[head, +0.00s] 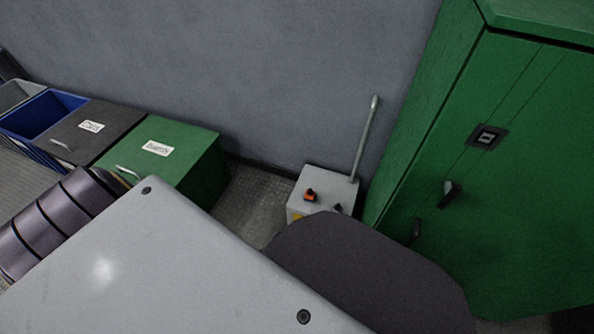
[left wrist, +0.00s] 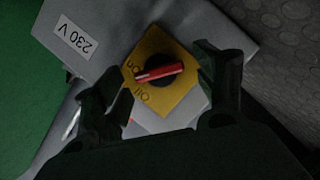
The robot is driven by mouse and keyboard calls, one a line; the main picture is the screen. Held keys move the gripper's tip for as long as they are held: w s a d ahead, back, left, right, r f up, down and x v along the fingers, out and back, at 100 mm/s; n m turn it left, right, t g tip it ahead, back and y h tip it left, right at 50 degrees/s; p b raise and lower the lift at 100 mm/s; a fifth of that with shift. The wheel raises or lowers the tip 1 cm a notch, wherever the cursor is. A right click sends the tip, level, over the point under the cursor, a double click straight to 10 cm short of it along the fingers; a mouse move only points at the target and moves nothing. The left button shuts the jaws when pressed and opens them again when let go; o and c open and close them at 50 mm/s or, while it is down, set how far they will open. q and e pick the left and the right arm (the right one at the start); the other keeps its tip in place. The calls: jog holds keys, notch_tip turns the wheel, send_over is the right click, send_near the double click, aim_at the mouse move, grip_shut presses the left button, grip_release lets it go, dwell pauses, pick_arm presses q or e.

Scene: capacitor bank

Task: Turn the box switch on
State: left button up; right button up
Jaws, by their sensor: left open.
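The switch box is a light grey box (head: 325,190) on the floor by the wall in the head view. In the left wrist view its rotary switch has a red handle (left wrist: 160,73) across a black knob on a yellow plate (left wrist: 178,100). ON and OFF marks are at the plate's left side, upside down; the handle's left end lies near both. My left gripper (left wrist: 162,82) is open, with one finger on each side of the switch. I cannot tell whether either finger touches it. My right gripper is not in view.
A green cabinet (head: 500,190) stands right of the box. A thin grey pole (head: 365,138) rises behind it. Green (head: 190,150) and dark (head: 95,125) lidded bins stand left along the wall. A small floor patch (head: 252,205) is free between bins and box.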

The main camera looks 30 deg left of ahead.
pick_arm(q)
jog(key=shift+w, duration=0.1)
jog(key=shift+c, duration=0.2)
jog(key=shift+c, duration=1.1)
jog(key=c, duration=0.8)
jog(key=shift+o, duration=0.2)
